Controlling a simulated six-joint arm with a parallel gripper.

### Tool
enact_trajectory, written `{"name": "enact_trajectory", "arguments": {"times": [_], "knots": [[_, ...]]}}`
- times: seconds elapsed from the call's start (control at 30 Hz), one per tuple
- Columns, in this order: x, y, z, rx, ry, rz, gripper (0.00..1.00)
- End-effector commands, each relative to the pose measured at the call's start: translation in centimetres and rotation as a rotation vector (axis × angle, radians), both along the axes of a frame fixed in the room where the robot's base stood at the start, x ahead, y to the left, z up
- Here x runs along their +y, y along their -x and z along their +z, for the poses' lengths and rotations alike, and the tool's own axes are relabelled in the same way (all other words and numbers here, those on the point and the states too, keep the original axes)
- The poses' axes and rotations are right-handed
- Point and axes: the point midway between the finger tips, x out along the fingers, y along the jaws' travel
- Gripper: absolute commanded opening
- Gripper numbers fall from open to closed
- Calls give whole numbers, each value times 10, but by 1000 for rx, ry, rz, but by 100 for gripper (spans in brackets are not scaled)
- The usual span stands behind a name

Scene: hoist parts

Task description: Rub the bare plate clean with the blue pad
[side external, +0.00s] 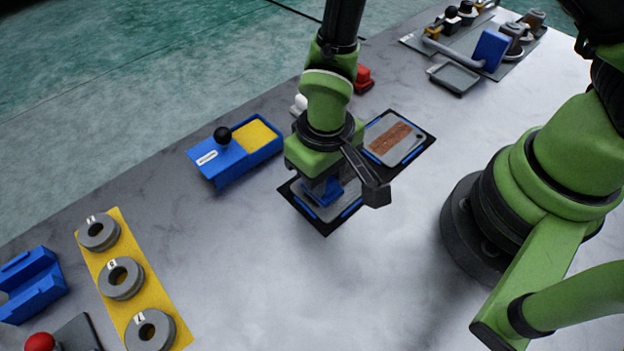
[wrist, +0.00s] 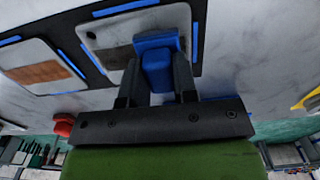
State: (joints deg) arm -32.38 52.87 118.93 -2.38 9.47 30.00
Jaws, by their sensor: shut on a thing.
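My gripper (side external: 325,187) is shut on the blue pad (wrist: 158,58), its two fingers on either side of the pad's block. In the side external view this plate (side external: 327,212) is partly hidden under my gripper. The pad looks to be at the plate's surface, but I cannot tell whether it touches. The plate lies between blue strips on a black mat (side external: 325,233).
Beside it lies a second plate (side external: 407,147) with a brown patch (side external: 391,137). To the left is a blue tray (side external: 207,172) with a yellow pad (side external: 255,134) and a black knob (side external: 222,134). Grey rings (side external: 121,278) sit on a yellow board (side external: 178,320). The front middle of the table is clear.

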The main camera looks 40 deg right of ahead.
Motion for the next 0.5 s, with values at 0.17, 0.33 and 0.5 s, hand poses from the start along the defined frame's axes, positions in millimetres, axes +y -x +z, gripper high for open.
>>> {"name": "enact_trajectory", "arguments": {"times": [0.17,0.33,0.5], "knots": [[-17,0,0,2,1,-3,0],[-33,0,0,2,1,-5,0],[-48,0,0,2,1,-4,0]]}}
